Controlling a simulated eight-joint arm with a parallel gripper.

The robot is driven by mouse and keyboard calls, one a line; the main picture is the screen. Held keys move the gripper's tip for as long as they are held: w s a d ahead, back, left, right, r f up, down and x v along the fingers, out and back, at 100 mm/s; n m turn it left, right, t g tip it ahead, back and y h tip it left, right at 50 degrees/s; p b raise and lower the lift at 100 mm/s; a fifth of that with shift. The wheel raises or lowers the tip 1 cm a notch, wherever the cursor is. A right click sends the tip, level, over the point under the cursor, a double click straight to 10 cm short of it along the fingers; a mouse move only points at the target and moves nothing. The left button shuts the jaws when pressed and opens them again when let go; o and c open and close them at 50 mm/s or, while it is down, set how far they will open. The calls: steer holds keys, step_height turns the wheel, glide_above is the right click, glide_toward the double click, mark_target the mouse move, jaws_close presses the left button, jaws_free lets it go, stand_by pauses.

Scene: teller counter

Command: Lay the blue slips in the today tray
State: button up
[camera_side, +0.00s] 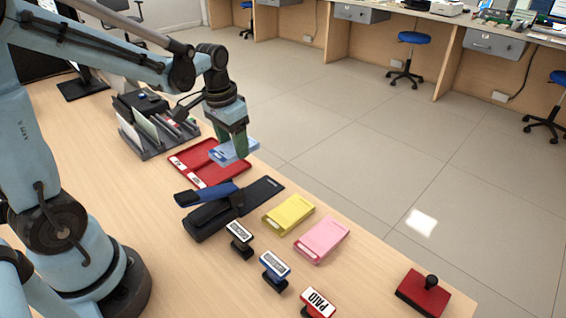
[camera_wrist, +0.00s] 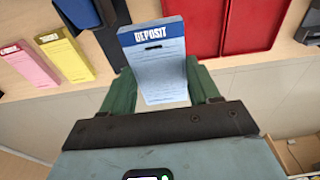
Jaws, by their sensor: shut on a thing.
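The blue slips (camera_side: 226,153) are a pad marked DEPOSIT, which also shows in the wrist view (camera_wrist: 158,72). My gripper (camera_side: 236,146) is shut on the pad, with one green finger at each side in the wrist view. The pad is held over or near the right part of the red tray (camera_side: 191,156); the exact height above it is unclear. The red tray has two compartments and white labels too small to read, so I cannot tell which is today. In the wrist view the tray (camera_wrist: 268,48) lies behind the pad, to the upper right.
Yellow slips (camera_side: 288,214) and pink slips (camera_side: 322,239) lie near the counter's edge.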

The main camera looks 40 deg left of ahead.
glide_above(222, 169)
steer(key=shift+s+f, duration=0.25)
steer(key=shift+f, duration=3.55)
steer(key=o, duration=1.3)
steer(key=shift+c, duration=0.2)
steer(key=shift+r, duration=3)
